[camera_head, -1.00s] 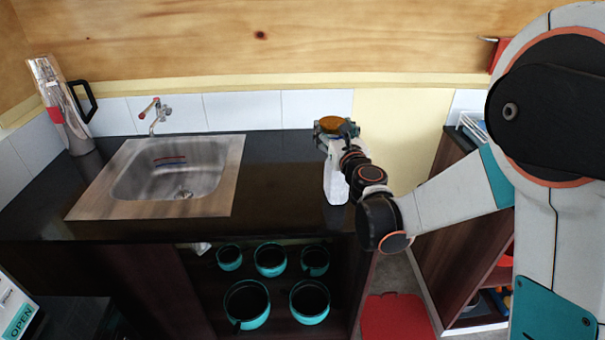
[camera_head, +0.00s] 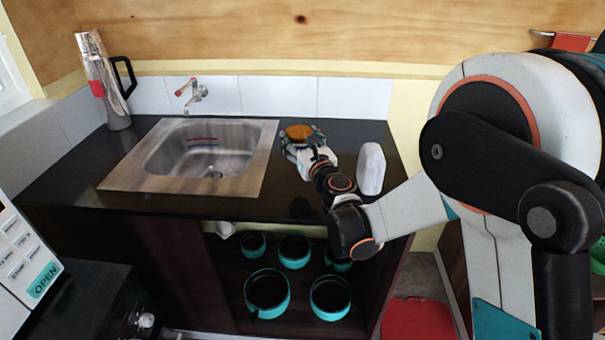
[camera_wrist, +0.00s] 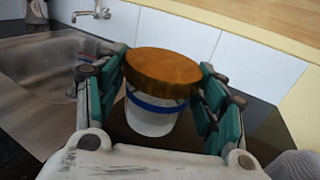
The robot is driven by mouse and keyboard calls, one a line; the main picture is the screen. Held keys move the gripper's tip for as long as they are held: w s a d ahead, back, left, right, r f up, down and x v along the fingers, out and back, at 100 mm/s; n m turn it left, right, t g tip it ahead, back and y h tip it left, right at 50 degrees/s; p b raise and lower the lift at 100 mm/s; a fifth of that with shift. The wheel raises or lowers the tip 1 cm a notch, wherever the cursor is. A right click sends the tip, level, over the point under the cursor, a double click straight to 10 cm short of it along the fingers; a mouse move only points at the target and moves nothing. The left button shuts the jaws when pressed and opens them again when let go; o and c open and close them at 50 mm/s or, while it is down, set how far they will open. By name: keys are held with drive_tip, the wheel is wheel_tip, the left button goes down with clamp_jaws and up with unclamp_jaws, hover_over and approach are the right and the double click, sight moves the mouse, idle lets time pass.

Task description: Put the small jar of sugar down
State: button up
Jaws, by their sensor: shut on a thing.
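The small jar of sugar has a brown-orange lid, a blue band and a pale body. It shows in the wrist view (camera_wrist: 160,85) between my gripper's two teal-padded fingers (camera_wrist: 163,100). In the head view the jar's lid (camera_head: 299,131) shows at the tip of my gripper (camera_head: 303,143), over the black counter (camera_head: 330,135) right of the sink. My gripper is shut on the jar, which looks upright. The jar's underside is hard to see, so I cannot tell whether it touches the counter.
The steel sink (camera_head: 205,150) lies left of the jar. A white rounded object (camera_head: 371,168) stands on the counter to the right. A steel flask (camera_head: 103,80) stands at the back left. Tiles line the wall behind. Teal pots (camera_head: 267,290) sit on the shelf below.

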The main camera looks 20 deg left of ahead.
wheel_tip(320, 180, down, 10)
drive_tip(key=b, duration=0.3)
drive_tip(key=shift+r, duration=0.25)
drive_tip(key=shift+f, duration=0.1)
drive_tip(key=o, duration=1.3)
drive_tip(key=shift+c, duration=0.2)
drive_tip(key=v, duration=1)
drive_tip(key=shift+s+d+p, duration=0.25)
drive_tip(key=shift+p, duration=0.1)
drive_tip(key=shift+s+d+b, duration=0.35)
drive_tip(key=shift+s+b, duration=0.05)
drive_tip(key=shift+s, duration=0.15)
